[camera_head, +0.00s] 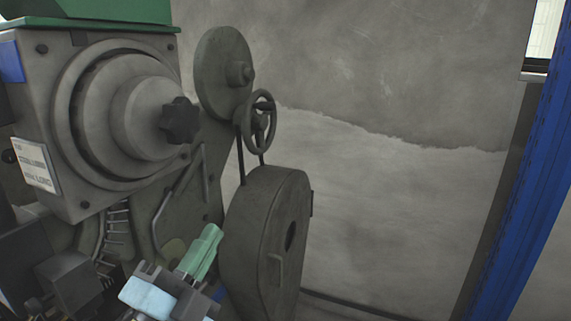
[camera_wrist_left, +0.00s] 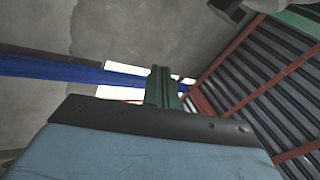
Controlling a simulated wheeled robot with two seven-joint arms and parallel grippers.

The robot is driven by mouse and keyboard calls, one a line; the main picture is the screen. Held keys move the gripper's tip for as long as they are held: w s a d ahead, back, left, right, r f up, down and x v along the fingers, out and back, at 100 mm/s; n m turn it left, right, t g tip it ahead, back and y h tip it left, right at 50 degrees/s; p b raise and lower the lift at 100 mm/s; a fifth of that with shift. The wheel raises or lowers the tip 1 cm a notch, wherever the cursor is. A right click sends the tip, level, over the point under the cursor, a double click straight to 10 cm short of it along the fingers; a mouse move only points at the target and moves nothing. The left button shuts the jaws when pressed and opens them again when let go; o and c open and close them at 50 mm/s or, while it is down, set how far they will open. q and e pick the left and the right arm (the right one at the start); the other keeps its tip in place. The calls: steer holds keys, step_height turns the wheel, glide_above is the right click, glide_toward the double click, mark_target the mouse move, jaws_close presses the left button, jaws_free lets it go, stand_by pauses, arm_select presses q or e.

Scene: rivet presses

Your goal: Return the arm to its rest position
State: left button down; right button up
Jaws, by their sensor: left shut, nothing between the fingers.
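My left gripper (camera_head: 205,250) shows at the bottom of the head view, left of the middle. Its green fingers are together and point up and to the right, with nothing between them. Its light blue and dark wrist parts show below the fingers. In the left wrist view the green fingers (camera_wrist_left: 161,88) stand upright at the middle, closed and empty, above my light blue wrist cover. The gripper appears in front of the lower part of the grey press; I cannot tell whether they touch. My right gripper is in neither view.
The grey rivet press (camera_head: 95,120) fills the left, with a small handwheel (camera_head: 260,120) and a large rounded guard (camera_head: 265,245). A bare grey wall (camera_head: 390,190) lies behind. A blue post (camera_head: 525,180) stands at the right. The wrist view shows a red-framed slatted panel (camera_wrist_left: 262,85).

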arm_select(q)
steer(key=s+a+f+n+g+y, duration=0.1)
steer(key=a+f+n+g+y, duration=0.25)
steer(key=f, duration=0.35)
steer(key=s+a+f+n+g+y, duration=0.25)
steer(key=f+n, duration=0.25)
steer(key=f, duration=0.3)
steer(key=a+f+n+g+y, duration=0.3)
steer(key=a+f+n, duration=0.15)
steer(key=f, duration=0.25)
steer(key=s+f+n+g, duration=0.4)
steer(key=s+f+g, duration=0.6)
steer(key=s, duration=0.6)
steer(key=s+f+b+x, duration=0.1)
steer(key=s+x, duration=0.2)
steer(key=x, duration=1)
steer(key=s+x, duration=0.2)
steer(key=x, duration=1)
steer(key=s+a+f, duration=0.1)
steer(key=s+f, duration=0.8)
steer(key=s+a+f+g+b, duration=0.1)
steer(key=s+a+f, duration=0.1)
steer(key=s+f, duration=0.7)
steer(key=shift+a+b, duration=0.3)
